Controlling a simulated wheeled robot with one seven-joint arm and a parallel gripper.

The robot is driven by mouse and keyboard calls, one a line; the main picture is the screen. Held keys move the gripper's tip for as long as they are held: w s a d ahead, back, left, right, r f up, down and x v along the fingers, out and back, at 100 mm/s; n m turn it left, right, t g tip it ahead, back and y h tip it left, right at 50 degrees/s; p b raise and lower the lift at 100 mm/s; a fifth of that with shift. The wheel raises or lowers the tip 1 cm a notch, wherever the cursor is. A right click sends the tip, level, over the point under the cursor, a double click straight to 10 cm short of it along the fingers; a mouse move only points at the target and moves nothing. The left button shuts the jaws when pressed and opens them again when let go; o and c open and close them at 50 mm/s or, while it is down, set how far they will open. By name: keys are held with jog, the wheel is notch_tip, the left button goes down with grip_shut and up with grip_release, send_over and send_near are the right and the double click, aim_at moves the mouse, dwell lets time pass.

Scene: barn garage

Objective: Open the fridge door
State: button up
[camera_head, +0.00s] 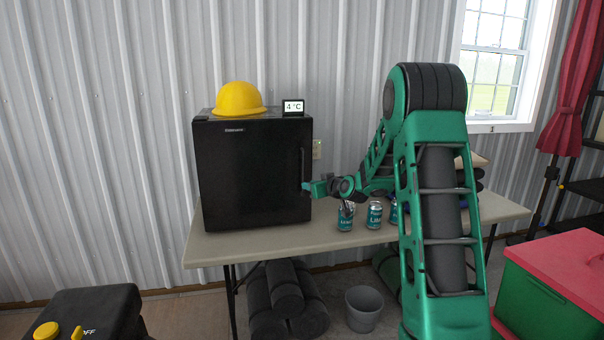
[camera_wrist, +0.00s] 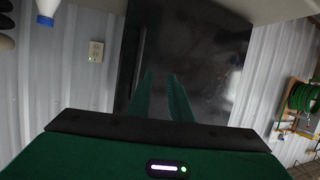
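The black fridge (camera_head: 250,180) stands on the table with its door shut. Its dark vertical handle (camera_head: 302,163) runs along the door's right edge. My gripper (camera_head: 307,187) is at the right side of the door, close to the lower end of the handle. In the wrist view, the two green fingers (camera_wrist: 161,78) are apart, pointing at the dark fridge front (camera_wrist: 200,60), with nothing visible between them. The handle shows there as a thin upright bar (camera_wrist: 139,55) at the left finger. Whether a finger touches it, I cannot tell.
A yellow hard hat (camera_head: 239,98) and a small 4 °C display (camera_head: 293,107) sit on the fridge. Several cans (camera_head: 345,217) stand on the table (camera_head: 250,243) below my arm. A wall outlet (camera_head: 317,149) is behind. A red-lidded green box (camera_head: 540,290) stands right.

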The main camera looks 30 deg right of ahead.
aim_at(304, 169)
jog(key=w+d+t, duration=0.1)
jog(key=w+d, duration=0.1)
jog(key=w, duration=0.3)
jog(key=w+d+t+h, duration=0.1)
jog(key=w, duration=0.4)
jog(key=w+d+m+t, duration=0.1)
jog(key=w+d, duration=0.1)
jog(key=w, duration=0.4)
jog(key=shift+d+r, duration=0.1)
jog(key=shift+d, duration=0.25)
jog(key=shift+s, duration=0.1)
jog(key=shift+c, duration=0.3)
grip_shut()
